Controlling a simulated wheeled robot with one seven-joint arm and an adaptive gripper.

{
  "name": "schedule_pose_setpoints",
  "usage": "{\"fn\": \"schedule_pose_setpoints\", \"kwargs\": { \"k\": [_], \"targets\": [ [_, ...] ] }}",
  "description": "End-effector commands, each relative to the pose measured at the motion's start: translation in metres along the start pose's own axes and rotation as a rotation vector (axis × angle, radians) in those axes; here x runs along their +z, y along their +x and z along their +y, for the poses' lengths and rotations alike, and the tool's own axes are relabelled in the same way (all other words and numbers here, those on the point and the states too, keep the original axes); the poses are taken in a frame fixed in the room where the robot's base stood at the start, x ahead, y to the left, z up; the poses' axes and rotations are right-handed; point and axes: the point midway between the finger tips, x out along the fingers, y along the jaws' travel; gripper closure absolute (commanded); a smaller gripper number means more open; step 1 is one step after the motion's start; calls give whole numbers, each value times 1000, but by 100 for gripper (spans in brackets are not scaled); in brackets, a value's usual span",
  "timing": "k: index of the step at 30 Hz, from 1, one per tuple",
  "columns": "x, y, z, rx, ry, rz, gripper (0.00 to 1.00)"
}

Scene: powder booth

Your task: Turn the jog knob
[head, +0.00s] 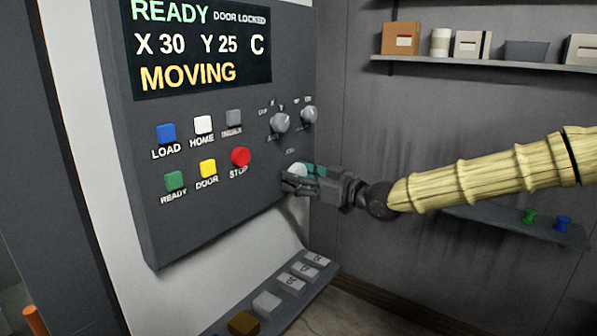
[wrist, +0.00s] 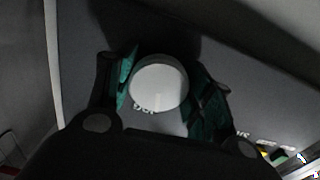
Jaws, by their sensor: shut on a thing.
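The jog knob (head: 297,170) is a pale round knob at the lower right of the grey control panel (head: 200,225), below two smaller grey knobs. In the wrist view its light face (wrist: 159,82) sits between the green-lined fingers of my gripper (wrist: 165,95). My gripper (head: 300,180) reaches in from the right in the head view and is shut on the knob, with a finger on either side. The fingers hide part of the knob in the head view. The panel display (head: 200,45) reads READY, DOOR LOCKED, X 30, Y 25, C and MOVING.
Left of the knob are several coloured buttons, including a red STOP button (head: 241,156) and a yellow DOOR button (head: 208,168). Two grey knobs, one a selector (head: 280,123), sit just above. A ledge with labelled blocks (head: 267,304) lies below. Shelves (head: 480,64) are at the right.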

Motion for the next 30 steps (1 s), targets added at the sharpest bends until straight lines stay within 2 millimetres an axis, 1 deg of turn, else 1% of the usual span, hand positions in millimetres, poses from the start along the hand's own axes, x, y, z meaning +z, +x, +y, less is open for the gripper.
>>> {"fn": "schedule_pose_setpoints", "kwargs": {
  "k": [1, 30],
  "targets": [
    [-6, 0, 3, 4, 42, 6, 72],
    [-5, 0, 2, 2, 957, 11, 72]
  ]
}}
